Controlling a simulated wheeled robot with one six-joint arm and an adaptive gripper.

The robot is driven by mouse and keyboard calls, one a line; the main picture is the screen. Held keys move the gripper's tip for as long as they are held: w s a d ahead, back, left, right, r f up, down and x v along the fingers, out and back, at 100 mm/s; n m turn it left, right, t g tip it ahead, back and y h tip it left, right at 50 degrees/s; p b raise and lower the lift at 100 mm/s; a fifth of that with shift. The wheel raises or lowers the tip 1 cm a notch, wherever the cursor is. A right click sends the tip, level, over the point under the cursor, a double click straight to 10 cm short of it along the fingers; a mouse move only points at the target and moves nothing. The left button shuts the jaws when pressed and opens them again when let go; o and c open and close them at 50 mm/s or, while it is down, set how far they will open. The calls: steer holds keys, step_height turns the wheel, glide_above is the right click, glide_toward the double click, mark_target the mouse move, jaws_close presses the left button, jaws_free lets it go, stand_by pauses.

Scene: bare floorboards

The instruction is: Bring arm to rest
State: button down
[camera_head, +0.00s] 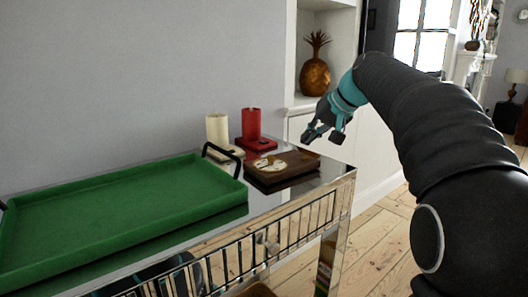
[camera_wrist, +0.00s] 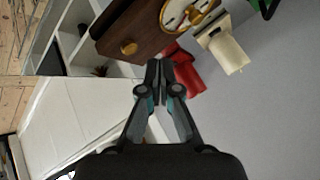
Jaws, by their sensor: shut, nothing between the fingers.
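My gripper (camera_head: 326,128) hangs in the air at the right end of a mirrored cart, above and beyond its edge. It is empty. In the wrist view my gripper (camera_wrist: 160,68) has its two fingertips together with nothing between them. My black arm reaches in from the right side of the head view.
The cart top (camera_head: 325,171) bears a green tray (camera_head: 110,212) with black handles, a wooden clock box (camera_head: 282,168), a red candle (camera_head: 251,124) and a cream candle (camera_head: 217,130). A shelf niche holds a copper pineapple (camera_head: 315,77). Floorboards (camera_head: 385,245) right of the cart look clear.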

steer(key=s+f+h, duration=0.1)
steer(key=s+f, duration=0.6)
steer(key=s, duration=0.4)
steer(key=s+f+h, duration=0.2)
steer(key=s+f, duration=0.6)
steer(key=s, duration=0.4)
steer(key=s+f+n+g+h, duration=0.1)
steer(key=s+f+h, duration=0.1)
steer(key=s+f, duration=0.5)
steer(key=s, duration=0.5)
steer(key=shift+d+f, duration=0.2)
